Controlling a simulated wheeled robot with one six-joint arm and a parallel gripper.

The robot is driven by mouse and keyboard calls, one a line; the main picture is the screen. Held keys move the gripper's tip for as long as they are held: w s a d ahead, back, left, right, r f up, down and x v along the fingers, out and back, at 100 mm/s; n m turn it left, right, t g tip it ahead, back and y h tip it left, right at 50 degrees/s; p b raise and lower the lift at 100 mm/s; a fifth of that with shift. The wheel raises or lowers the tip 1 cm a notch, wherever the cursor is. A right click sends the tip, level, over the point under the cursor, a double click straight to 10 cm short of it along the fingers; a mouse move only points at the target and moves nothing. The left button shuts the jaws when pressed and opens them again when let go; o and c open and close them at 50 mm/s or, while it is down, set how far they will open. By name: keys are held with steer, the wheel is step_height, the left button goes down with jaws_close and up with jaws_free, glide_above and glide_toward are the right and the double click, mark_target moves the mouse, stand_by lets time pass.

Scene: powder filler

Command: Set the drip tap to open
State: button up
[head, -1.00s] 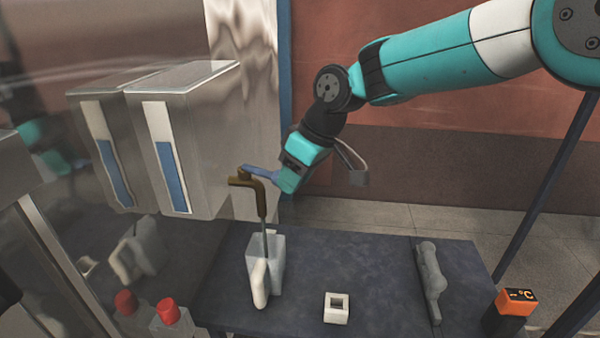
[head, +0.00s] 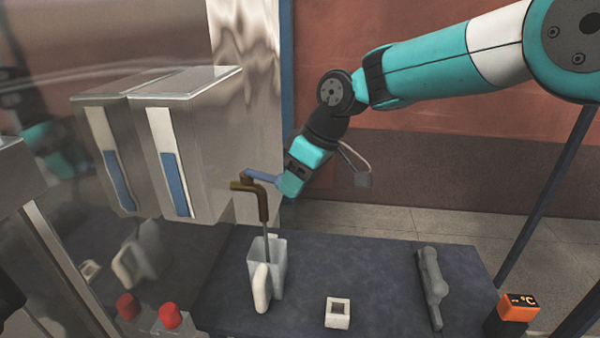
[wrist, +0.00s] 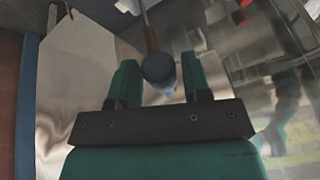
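The drip tap (head: 262,203) is a bronze-brown angled pipe on the front of the steel machine. Its blue lever (head: 262,177) points right, toward my gripper (head: 287,183). A thin grey stream runs from the spout down into a translucent jug (head: 279,262) with a white handle. In the wrist view, the lever's rounded blue end (wrist: 159,69) lies between the two teal fingers of my gripper (wrist: 161,80). It is close to the left finger, with a small gap to the right one. The fingers are apart. Whether the left finger touches the lever is unclear.
The dark table (head: 375,275) holds a small white square block (head: 338,313) and a grey tool-like object (head: 432,285). An orange temperature display (head: 518,306) stands at the right. A red-capped item (head: 170,315) is at lower left. The steel machine (head: 215,135) rises behind the tap.

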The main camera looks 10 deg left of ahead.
steer(key=p+v, duration=0.1)
steer(key=v, duration=1.6)
steer(key=shift+r, duration=0.2)
steer(key=shift+d, duration=0.1)
steer(key=s+d+f+m+b, duration=0.2)
steer(key=s+d+f, duration=0.3)
steer(key=s, duration=0.4)
steer(key=s+d+f+m+b, duration=0.2)
steer(key=s+d+f+b, duration=0.1)
steer(key=s+d+f, duration=0.2)
steer(key=s+d+f+m+b, duration=0.3)
steer(key=s+d+f, duration=0.2)
steer(key=s+f, duration=0.4)
steer(key=s, duration=0.3)
steer(key=shift+s+h, duration=0.3)
steer(key=shift+s, duration=0.05)
